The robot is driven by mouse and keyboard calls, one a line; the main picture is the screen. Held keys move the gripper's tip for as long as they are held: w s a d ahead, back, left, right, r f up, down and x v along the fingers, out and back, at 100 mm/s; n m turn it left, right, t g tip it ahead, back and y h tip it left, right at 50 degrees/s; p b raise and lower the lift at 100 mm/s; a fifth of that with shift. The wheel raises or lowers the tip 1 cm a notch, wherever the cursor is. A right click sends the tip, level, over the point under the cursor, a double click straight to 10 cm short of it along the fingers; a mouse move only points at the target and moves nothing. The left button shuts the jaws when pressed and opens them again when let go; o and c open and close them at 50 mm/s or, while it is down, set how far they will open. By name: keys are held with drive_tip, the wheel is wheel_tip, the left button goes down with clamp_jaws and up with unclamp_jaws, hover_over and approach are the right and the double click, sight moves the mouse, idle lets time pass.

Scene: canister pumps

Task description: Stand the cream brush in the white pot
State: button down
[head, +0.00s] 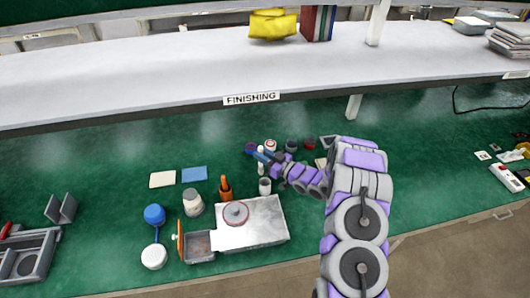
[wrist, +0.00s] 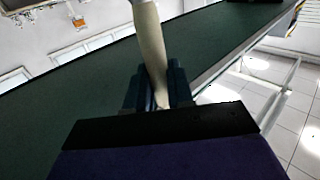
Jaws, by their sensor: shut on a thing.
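My gripper (head: 262,156) is over the green bench, its blue fingers shut on the cream brush (head: 261,167). In the wrist view the brush's pale handle (wrist: 151,45) rises from between the dark fingers (wrist: 158,92), leaning slightly; its far end runs out at the top. In the head view the brush looks about upright. A small whitish pot (head: 265,187) stands on the bench just below the brush in the picture. I cannot tell whether the brush's lower end is above, behind or inside the pot.
Small jars (head: 291,145) stand behind. A white shelf (head: 170,72) overhangs the bench's back.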

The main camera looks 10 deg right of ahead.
drive_tip(key=shift+d+f, duration=0.1)
drive_tip(key=shift+f, duration=0.35)
wheel_tip(320, 180, down, 9)
drive_tip(key=d+b, duration=0.1)
drive_tip(key=b, duration=0.1)
drive_tip(key=shift+f, duration=0.2)
drive_tip(key=c, duration=0.9)
unclamp_jaws()
drive_tip(key=shift+d, duration=0.25)
drive_tip(key=shift+c, duration=0.2)
